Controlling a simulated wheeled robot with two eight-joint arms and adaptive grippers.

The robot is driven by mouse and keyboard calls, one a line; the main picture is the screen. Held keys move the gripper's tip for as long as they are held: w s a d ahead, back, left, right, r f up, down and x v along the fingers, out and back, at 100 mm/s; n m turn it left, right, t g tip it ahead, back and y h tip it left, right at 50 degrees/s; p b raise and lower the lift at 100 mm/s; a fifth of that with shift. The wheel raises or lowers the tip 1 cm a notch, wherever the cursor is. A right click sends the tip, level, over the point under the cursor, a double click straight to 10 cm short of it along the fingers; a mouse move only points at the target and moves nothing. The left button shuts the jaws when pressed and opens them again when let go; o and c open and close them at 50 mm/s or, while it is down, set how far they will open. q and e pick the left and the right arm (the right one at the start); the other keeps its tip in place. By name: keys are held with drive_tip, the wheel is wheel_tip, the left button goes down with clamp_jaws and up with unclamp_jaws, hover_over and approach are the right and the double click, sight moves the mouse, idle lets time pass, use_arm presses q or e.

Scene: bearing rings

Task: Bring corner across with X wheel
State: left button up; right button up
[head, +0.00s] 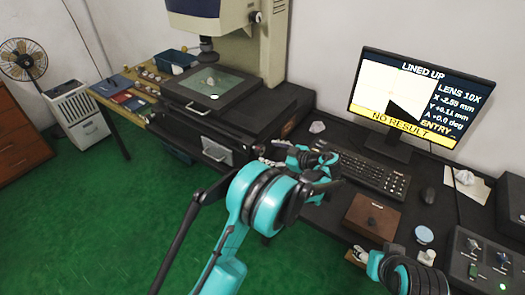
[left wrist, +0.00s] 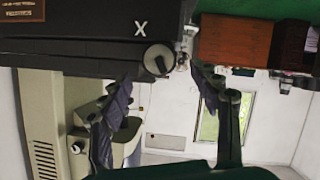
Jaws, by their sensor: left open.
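The X wheel (left wrist: 158,60), a dark round hand wheel, shows in the left wrist view below a white X on the dark machine base. My left gripper (left wrist: 161,80) is open, its two dark fingers apart on either side of the wheel's line; contact cannot be told. In the head view my left gripper (head: 268,157) is at the machine's right front, partly hidden by my teal arm, and I cannot make out the wheel there. The monitor (head: 420,98) shows a black corner wedge right of and below the picture's middle, "LINED UP", X -2.55 mm, Y +0.11 mm and "NO RESULT".
The measuring machine's glass stage (head: 222,84) lies left of my arm. Green floor (head: 110,220) is open at left.

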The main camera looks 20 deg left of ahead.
use_arm(q)
drive_tip(key=shift+v, duration=2.8)
